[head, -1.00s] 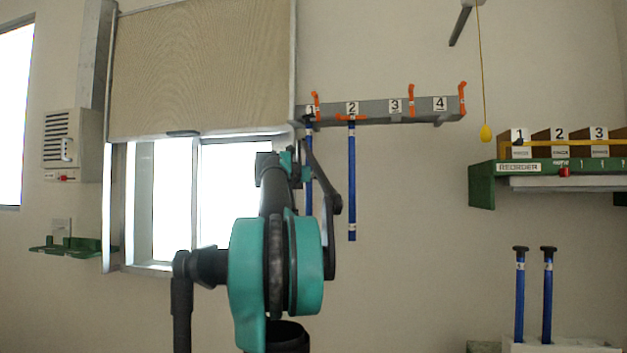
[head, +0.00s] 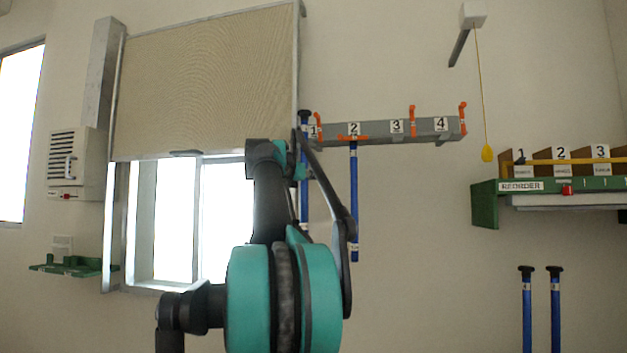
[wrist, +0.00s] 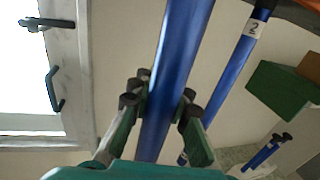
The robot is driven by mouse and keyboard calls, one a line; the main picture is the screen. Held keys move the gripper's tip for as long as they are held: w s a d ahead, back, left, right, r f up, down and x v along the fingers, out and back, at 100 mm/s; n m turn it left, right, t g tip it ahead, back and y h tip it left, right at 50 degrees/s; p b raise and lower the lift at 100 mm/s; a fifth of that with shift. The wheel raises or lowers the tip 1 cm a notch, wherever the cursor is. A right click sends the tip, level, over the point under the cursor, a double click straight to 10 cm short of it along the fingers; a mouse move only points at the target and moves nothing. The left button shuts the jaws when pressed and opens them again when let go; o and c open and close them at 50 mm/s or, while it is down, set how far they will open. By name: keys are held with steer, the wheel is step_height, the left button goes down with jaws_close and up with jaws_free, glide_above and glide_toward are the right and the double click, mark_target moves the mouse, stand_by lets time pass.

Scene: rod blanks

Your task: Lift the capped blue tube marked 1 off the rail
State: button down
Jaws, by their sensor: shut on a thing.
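The blue tube 1 (head: 304,190) stands upright at the left end of the grey rail (head: 380,132). Its black cap shows above the rail's top edge, just left of the number 1 plate. In the wrist view the blue tube (wrist: 176,65) runs between the fingers of my gripper (wrist: 160,108), which is shut on it. In the head view my arm hides the fingers and part of the tube. The tube's lower end is hidden.
A second blue tube (head: 353,200) hangs at plate 2, close on the right. Orange hooks (head: 412,120) stand up from the rail. A window blind (head: 210,80) is on the left. A green shelf (head: 485,205) and two more capped tubes (head: 527,310) are at the right.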

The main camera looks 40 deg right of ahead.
steer(key=s+d+v, duration=0.1)
steer(key=s+v, duration=0.1)
steer(key=v, duration=0.9)
steer(key=shift+d+f, duration=0.1)
